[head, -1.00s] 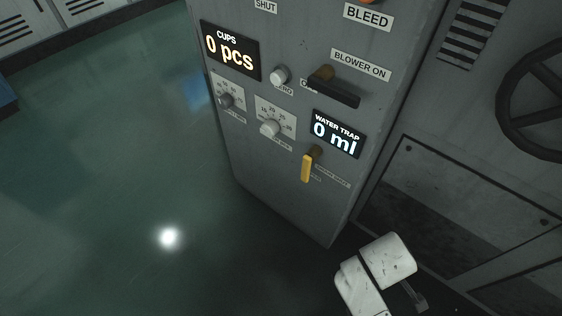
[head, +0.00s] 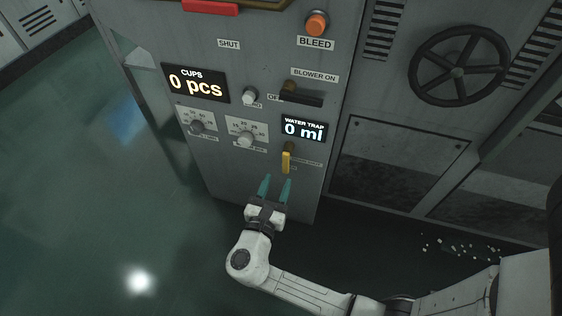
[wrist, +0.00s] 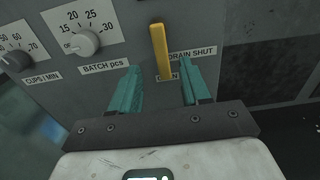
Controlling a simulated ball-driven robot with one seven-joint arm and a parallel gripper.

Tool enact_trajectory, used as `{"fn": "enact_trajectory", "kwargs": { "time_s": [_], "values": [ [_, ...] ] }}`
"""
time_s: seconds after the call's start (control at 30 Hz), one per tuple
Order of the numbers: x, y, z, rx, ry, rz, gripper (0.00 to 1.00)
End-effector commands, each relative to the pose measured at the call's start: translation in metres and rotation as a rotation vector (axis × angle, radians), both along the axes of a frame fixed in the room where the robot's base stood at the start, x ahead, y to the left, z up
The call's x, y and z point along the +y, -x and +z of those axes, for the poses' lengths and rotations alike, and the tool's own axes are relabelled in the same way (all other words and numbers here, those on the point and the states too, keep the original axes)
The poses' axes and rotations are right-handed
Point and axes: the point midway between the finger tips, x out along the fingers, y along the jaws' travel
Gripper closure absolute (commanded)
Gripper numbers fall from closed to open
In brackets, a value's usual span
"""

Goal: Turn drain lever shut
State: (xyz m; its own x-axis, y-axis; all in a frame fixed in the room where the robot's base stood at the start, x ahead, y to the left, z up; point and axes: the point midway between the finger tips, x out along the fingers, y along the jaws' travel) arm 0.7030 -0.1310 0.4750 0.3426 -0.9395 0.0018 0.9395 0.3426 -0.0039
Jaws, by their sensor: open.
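The yellow drain lever (head: 286,162) hangs downward on the cabinet front, just below the water trap display (head: 303,129), which reads 0 ml. It also shows in the wrist view (wrist: 160,52), upright between and beyond my finger lines. Its label (wrist: 192,53) reads DRAIN SHUT; a lower label is partly hidden behind the lever and a finger. My gripper (head: 275,182) is open, with teal fingers pointing at the panel just below the lever. In the wrist view my gripper (wrist: 160,85) has empty space between its fingers. I see no contact with the lever.
The batch knob (wrist: 84,43) and cups/min knob (head: 196,127) sit left of the lever. The blower switch (head: 301,95) and orange bleed button (head: 316,23) are above. A handwheel (head: 458,72) is at right. Green floor (head: 120,220) lies open at left.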

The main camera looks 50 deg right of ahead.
Motion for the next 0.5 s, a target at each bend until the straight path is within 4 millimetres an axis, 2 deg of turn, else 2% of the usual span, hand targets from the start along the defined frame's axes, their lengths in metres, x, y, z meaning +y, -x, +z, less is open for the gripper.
{"fn": "enact_trajectory", "kwargs": {
  "time_s": [0.3, 0.5],
  "values": [
    [-0.055, -0.019, -0.002, -0.003, -0.001, -0.004, 0.53],
    [-0.075, -0.027, -0.001, -0.004, -0.003, -0.003, 0.53]
  ]
}}
